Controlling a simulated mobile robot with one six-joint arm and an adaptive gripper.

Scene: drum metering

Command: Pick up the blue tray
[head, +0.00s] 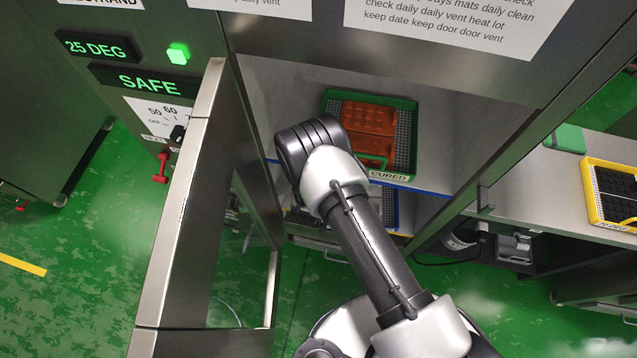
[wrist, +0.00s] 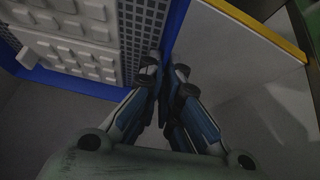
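The blue tray fills the upper left of the wrist view, with its blue rim (wrist: 80,107) around rows of pale grey pads and a grey perforated strip. A small part of what looks like this tray (head: 393,212) shows in the head view, low in the open cabinet and mostly behind my arm. My gripper (wrist: 165,72) is at the tray's right-hand rim, with one finger on each side of the blue wall. The fingers look closed on it with little or no gap. My gripper is hidden in the head view.
A green tray (head: 411,171) with orange-red pieces, labelled CURED, sits on the shelf above. The cabinet door (head: 176,215) stands open at left. A yellow-edged shelf surface (wrist: 245,85) lies right of the tray. A yellow tray (head: 590,190) stands on the right-hand counter.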

